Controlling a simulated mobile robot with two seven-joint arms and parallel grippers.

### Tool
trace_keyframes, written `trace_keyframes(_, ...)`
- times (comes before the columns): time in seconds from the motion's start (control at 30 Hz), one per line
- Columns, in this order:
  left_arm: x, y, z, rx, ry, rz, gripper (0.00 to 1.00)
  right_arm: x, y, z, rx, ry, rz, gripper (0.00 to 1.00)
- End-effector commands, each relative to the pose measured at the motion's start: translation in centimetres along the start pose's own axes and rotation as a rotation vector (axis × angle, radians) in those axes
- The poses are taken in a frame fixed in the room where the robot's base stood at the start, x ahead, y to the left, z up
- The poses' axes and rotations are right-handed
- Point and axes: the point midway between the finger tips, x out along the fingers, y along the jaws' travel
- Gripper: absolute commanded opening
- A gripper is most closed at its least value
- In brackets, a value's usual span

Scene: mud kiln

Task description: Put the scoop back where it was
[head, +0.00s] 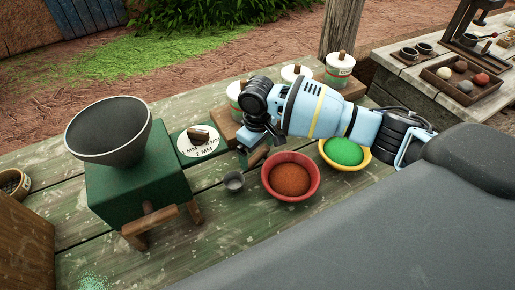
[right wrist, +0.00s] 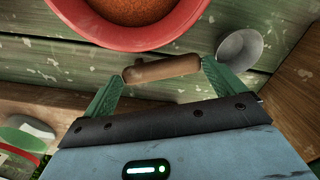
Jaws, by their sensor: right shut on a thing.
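The scoop is a small grey metal cup (head: 233,181) with a brown wooden handle (head: 258,156). In the right wrist view the handle (right wrist: 162,68) lies between the green fingertips, and the cup (right wrist: 240,52) is just beyond the right finger. My right gripper (head: 256,150) is shut on the scoop by its handle, over the green table, left of the red bowl. It also shows in the right wrist view (right wrist: 160,78). I cannot tell whether the cup touches the table. My left gripper is not in view.
A red bowl (head: 291,194) of brown powder and a yellow bowl (head: 359,158) of green powder stand to the right. A green mill (head: 135,200) with a dark hopper (head: 108,129) stands left. Lidded white canisters (head: 340,66) stand behind my arm. Bare table lies in front of the cup.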

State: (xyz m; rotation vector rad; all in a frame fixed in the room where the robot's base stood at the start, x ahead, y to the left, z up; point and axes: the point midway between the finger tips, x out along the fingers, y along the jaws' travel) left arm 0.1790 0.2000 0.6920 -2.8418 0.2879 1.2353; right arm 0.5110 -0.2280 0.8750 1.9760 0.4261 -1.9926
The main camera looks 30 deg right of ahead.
Motion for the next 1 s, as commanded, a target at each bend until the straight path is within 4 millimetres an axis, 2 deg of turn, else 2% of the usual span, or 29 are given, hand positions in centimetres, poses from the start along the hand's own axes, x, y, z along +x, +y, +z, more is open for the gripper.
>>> trace_keyframes(0.57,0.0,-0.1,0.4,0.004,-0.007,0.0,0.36,1.0,0.0,0.0,0.0,0.0,0.0,0.58)
trace_keyframes(0.6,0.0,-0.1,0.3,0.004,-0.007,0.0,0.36,1.0,0.0,-0.1,0.0,0.001,0.0,0.98)
trace_keyframes(0.87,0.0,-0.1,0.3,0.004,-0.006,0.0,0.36,0.9,0.0,0.0,0.0,0.001,0.0,1.0)
trace_keyframes(1.0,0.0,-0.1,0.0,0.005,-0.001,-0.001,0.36,-0.4,0.0,-0.1,0.0,0.004,0.0,1.0)
